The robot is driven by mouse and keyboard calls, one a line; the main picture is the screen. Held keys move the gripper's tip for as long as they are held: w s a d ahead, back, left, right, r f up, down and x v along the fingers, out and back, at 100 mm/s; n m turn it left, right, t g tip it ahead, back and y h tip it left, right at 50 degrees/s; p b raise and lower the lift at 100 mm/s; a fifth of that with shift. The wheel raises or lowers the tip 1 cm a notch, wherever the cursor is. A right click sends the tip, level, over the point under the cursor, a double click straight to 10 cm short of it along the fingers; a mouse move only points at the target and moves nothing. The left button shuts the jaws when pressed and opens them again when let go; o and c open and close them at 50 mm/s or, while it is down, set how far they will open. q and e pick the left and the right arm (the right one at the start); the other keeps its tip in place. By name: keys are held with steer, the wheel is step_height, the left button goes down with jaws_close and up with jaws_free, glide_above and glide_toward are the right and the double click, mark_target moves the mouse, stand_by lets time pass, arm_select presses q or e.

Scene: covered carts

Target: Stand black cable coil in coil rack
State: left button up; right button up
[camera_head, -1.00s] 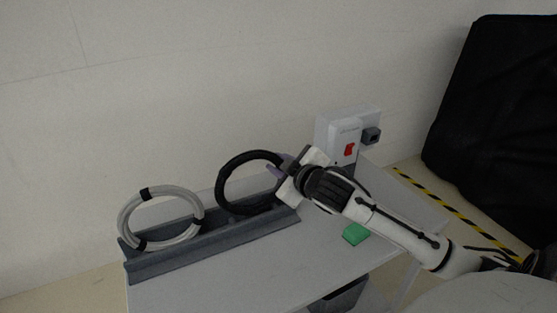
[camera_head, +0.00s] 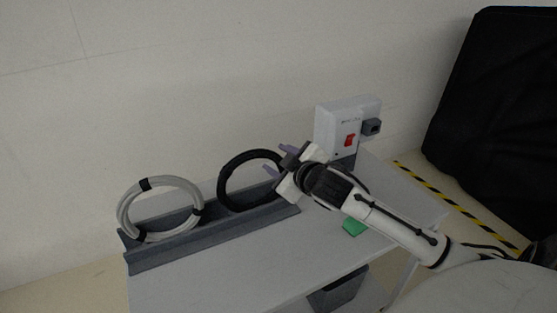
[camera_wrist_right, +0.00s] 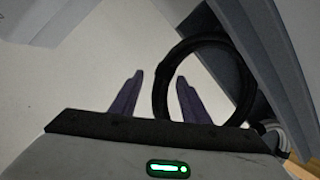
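The black cable coil (camera_head: 222,182) stands upright in the right part of the grey coil rack (camera_head: 215,232) on the cart. My right gripper (camera_head: 279,160) is at the coil's right edge, with its two purple fingers spread apart. In the right wrist view, the open fingers (camera_wrist_right: 157,97) show with the black coil's near rim (camera_wrist_right: 159,88) appearing between them; I cannot tell whether either finger touches it. The coil's lower edge is hidden in the rack. My left gripper is not in view.
A grey-white cable coil (camera_head: 127,207) with black ties stands in the left part of the rack. A white box with a red switch (camera_head: 340,122) stands at the cart's back right. A green block (camera_head: 354,227) lies on the cart top (camera_head: 240,265). The wall is close behind.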

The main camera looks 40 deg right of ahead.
steer(key=shift+f, duration=0.15)
steer(key=shift+s, duration=0.2)
steer(key=v, duration=1)
steer(key=shift+r, duration=0.2)
steer(key=shift+a, duration=0.1)
